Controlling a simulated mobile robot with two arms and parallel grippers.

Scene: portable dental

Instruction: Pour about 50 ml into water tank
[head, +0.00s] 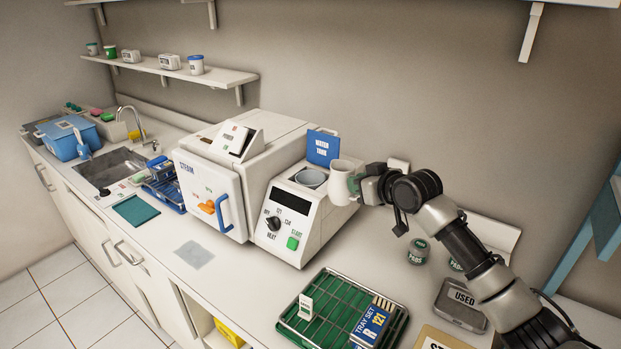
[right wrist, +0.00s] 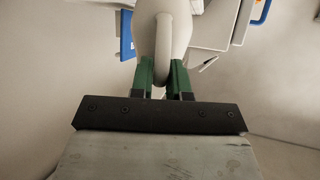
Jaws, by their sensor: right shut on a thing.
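A white jug (head: 341,184) is held up just right of the water tank opening (head: 311,179) on the white sterilizer unit. It looks roughly upright in the head view. My right gripper (head: 357,185) is shut on the jug's handle; the right wrist view shows the green fingers (right wrist: 161,75) on either side of the handle (right wrist: 163,45). The tank's blue lid (head: 323,148), marked WATER TANK, stands open behind the opening. The water level in the jug and the tank cannot be made out. My left gripper is not in view.
The steam sterilizer door (head: 208,198) with its blue handle is left of the tank unit. A green rack tray (head: 340,312) with a TRAY SET card lies in front. Green pots (head: 419,251) and a USED box (head: 461,303) sit below my right arm.

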